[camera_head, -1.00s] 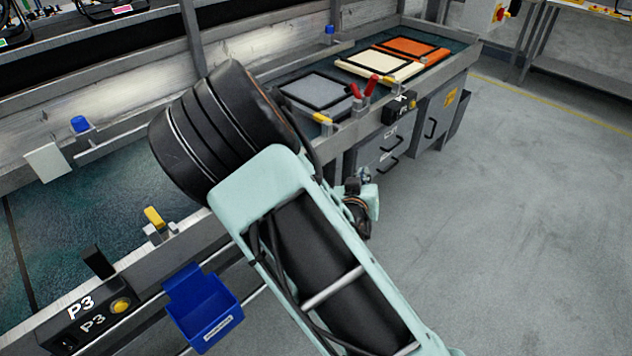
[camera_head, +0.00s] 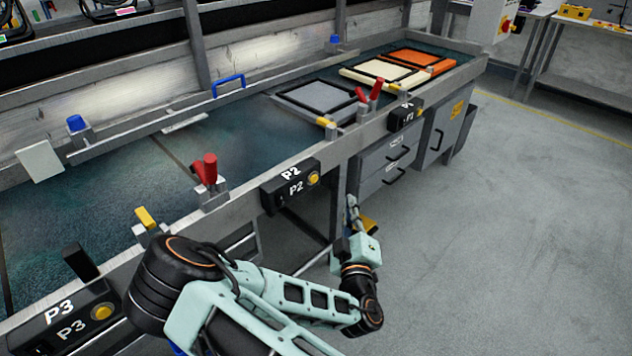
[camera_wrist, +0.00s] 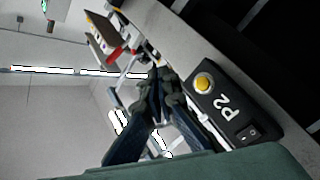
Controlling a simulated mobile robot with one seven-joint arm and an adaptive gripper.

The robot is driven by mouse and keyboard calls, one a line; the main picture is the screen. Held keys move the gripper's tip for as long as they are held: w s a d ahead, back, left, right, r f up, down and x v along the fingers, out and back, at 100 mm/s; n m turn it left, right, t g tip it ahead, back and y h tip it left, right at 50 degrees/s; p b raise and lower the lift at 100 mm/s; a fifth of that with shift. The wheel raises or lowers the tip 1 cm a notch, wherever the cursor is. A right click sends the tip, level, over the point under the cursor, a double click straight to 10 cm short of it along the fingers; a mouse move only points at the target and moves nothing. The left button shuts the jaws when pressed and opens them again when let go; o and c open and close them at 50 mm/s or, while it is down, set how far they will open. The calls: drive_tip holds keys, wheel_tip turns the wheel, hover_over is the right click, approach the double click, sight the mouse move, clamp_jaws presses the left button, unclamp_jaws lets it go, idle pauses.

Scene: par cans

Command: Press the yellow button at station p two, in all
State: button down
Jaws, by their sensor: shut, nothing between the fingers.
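The black P2 box (camera_head: 288,188) is fixed to the front edge of the bench in the head view. Its round yellow button (camera_head: 313,179) is on the right end of its face. In the wrist view the yellow button (camera_wrist: 204,83) sits beside the P2 label, with a black rocker switch (camera_wrist: 247,133) at the other end. My gripper (camera_head: 352,204) is shut and empty, to the right of and a little below the button in the head view. In the wrist view my gripper's fingers (camera_wrist: 163,78) appear left of the button, apart from it in the picture.
The P3 box (camera_head: 72,318) with its own yellow button is at lower left, and the P1 box (camera_head: 405,115) is farther right. Red-handled clamps (camera_head: 207,170) stand on the bench edge. Drawers (camera_head: 390,165) are below the bench. Grey floor is open at right.

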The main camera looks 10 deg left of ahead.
drive_tip(key=w+a, duration=0.5)
drive_tip(key=a, duration=0.2)
drive_tip(key=shift+w, duration=0.2)
drive_tip(key=shift+w, duration=0.1)
idle(1.6)
drive_tip(key=shift+w+a+b, duration=0.15)
drive_tip(key=shift+a+b, duration=0.15)
drive_tip(key=shift+w+a, duration=0.3)
drive_tip(key=shift+a, duration=0.05)
idle(0.8)
drive_tip(key=shift+s+d, duration=0.55)
drive_tip(key=shift+d, duration=0.1)
drive_tip(key=shift+d, duration=0.1)
drive_tip(key=shift+s+d, duration=0.8)
drive_tip(key=shift+d, duration=0.15)
drive_tip(key=shift+s+d, duration=0.75)
drive_tip(key=shift+d, duration=0.2)
